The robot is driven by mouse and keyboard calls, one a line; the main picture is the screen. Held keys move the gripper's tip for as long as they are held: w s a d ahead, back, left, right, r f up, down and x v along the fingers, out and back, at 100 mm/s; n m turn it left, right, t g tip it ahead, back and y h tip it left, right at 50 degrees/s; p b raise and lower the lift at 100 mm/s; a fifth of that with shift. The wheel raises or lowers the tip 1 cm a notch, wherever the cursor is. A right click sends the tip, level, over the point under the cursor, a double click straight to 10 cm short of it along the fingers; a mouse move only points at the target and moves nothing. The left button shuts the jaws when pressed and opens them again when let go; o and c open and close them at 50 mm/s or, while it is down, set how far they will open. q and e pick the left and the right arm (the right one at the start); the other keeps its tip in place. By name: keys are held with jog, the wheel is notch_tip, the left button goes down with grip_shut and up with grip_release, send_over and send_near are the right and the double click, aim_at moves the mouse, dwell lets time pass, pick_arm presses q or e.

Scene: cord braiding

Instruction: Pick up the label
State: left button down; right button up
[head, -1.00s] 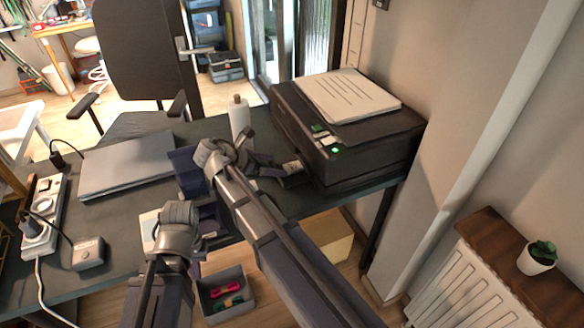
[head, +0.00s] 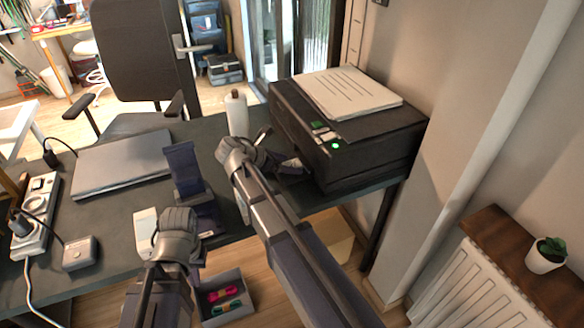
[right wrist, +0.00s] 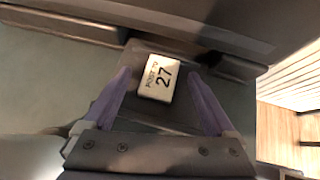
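The label (right wrist: 157,78) is a small pale rectangle printed with "27" and smaller lettering. In the right wrist view it lies on a dark surface at the printer's front. My right gripper (right wrist: 160,95) is open, with one purple finger on each side of the label's near part and nothing clasped. In the head view my right gripper (head: 277,153) is at the printer's front left, and my arm mostly hides the label. My left gripper (head: 190,222) is low near the desk's front edge; its fingers are mostly hidden behind its wrist.
The black printer (head: 350,143) with paper on top stands right of my right gripper. A white bottle (head: 237,115), a blue stand (head: 184,170), a closed laptop (head: 122,163) and a power strip (head: 36,215) are on the desk. A bin (head: 228,298) is below.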

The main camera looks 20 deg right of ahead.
grip_shut()
dwell(0.5)
jog(key=shift+r, duration=0.1)
notch_tip(320, 180, up, 18)
jog(key=p, duration=1.8)
